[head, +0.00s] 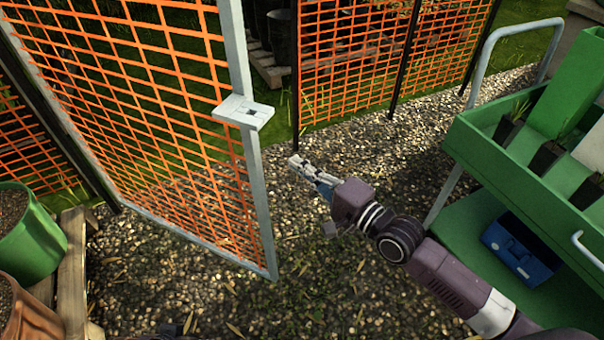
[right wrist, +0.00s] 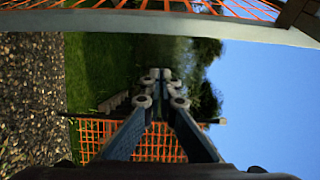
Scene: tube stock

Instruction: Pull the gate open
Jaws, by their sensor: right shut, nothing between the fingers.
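The gate (head: 262,195) is a grey metal frame with orange mesh, in the left half of the head view. It stands ajar, with a gap between its free edge and the dark post to the right. A pale latch plate (head: 243,112) sits on its free upright. My right gripper (head: 293,162) is to the right of that upright, apart from it, shut and empty. In the right wrist view the closed fingertips (right wrist: 161,76) point past the gate's grey upright (right wrist: 150,24), which crosses the top of the picture. My left gripper is not in view.
A green trolley (head: 490,150) with potted seedlings and a blue box (head: 522,248) stands at the right. Orange mesh fence (head: 350,60) runs behind. Gravel ground (head: 300,290) lies clear between.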

